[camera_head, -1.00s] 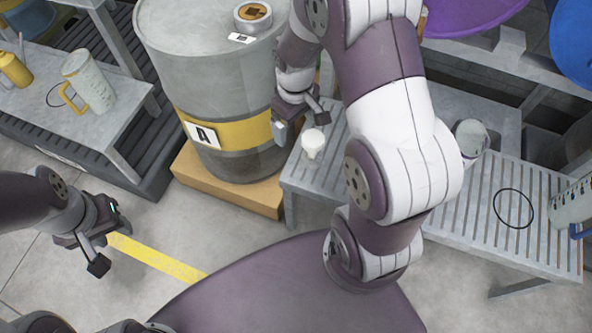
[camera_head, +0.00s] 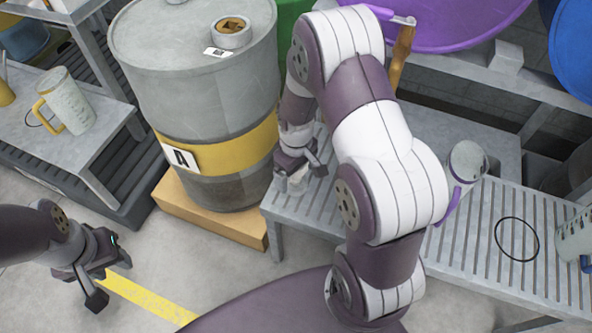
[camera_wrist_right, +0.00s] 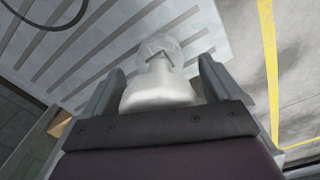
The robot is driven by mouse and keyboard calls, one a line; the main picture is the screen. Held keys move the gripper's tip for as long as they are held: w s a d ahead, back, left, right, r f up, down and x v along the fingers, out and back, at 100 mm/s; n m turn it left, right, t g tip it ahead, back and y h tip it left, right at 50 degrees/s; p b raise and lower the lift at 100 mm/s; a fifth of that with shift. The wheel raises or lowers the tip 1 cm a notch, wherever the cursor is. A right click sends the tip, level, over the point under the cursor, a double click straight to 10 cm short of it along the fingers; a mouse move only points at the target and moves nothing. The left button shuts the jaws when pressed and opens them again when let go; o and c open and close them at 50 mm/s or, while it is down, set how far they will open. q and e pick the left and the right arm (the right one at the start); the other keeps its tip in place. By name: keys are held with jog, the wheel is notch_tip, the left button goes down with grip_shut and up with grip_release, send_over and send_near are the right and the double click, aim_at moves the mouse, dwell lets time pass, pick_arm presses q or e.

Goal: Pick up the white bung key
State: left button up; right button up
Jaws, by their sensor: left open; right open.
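The white bung key (camera_head: 297,184) stands at the left end of the slatted bench, mostly hidden by my right gripper in the head view. In the right wrist view the white bung key (camera_wrist_right: 157,90) sits between the two fingers, with a wide pale base and a narrower, translucent-looking far part. My right gripper (camera_head: 301,172) is open around it; the fingers (camera_wrist_right: 161,78) lie on either side with gaps visible. My left gripper (camera_head: 110,279) is open and empty above the floor at the lower left.
A grey drum (camera_head: 200,90) with a yellow band and an "A" label stands on a wooden block left of the slatted bench (camera_head: 470,260). A yellow-handled jug (camera_head: 66,103) stands on the left table.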

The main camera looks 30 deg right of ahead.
jog(key=c, duration=1.2)
jog(key=shift+o, duration=0.2)
jog(key=shift+r, duration=0.15)
